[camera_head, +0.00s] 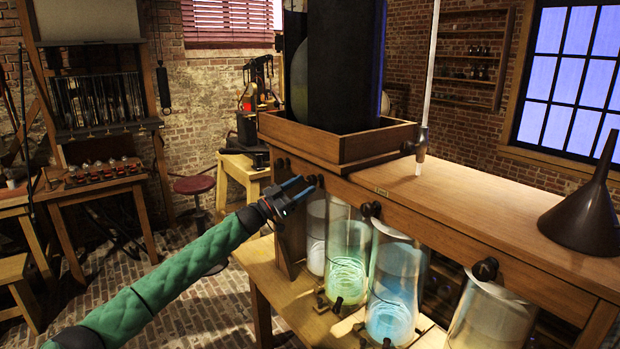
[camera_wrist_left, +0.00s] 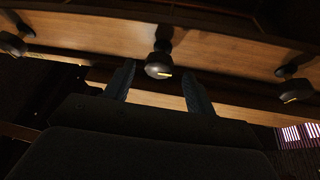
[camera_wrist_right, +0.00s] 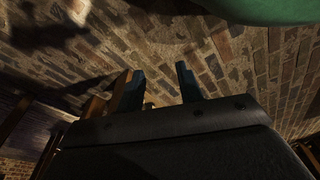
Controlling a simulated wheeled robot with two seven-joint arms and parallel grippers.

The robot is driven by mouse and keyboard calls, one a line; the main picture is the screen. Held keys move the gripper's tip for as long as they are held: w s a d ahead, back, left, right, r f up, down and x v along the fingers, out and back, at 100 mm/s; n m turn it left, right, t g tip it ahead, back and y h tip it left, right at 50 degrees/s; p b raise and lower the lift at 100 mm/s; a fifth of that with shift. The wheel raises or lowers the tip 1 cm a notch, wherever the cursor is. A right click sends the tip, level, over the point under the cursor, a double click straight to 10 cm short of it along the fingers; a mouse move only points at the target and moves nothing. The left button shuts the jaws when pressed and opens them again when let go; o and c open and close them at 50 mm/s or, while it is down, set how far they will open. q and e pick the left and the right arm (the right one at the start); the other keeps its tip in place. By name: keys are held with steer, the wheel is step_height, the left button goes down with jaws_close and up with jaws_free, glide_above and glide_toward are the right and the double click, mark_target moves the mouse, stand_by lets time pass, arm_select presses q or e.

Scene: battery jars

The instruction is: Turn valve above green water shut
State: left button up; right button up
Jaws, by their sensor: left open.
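The jar of green-glowing water (camera_head: 347,262) stands second from the left under the wooden bench. The dark round valve (camera_head: 313,180) that seems to belong to it sits on the bench's front beam, just above and left of the jar. My left gripper (camera_head: 299,187) is open beside this valve. My right gripper (camera_wrist_right: 158,80) is open and empty, above the brick floor.
Other valves (camera_head: 371,209) (camera_head: 485,269) line the beam. A whitish jar (camera_head: 316,240), a cyan jar (camera_head: 394,290) and a nearly clear jar (camera_head: 490,320) stand beside the green one. A wooden tray (camera_head: 345,150) and a dark funnel (camera_head: 585,215) sit on the bench top.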

mark_target(309, 182)
arm_select(q)
steer(key=shift+p+x, duration=0.6)
steer(key=shift+x, duration=1.25)
arm_select(e)
steer(key=shift+s+d+f, duration=0.4)
steer(key=shift+s+f, duration=0.1)
steer(key=shift+f, duration=0.2)
steer(key=shift+s+d+f, duration=0.35)
steer(key=shift+s+f, duration=0.1)
steer(key=shift+f, duration=0.2)
arm_select(q)
steer(key=c, duration=1)
arm_select(e)
steer(key=shift+d, duration=0.15)
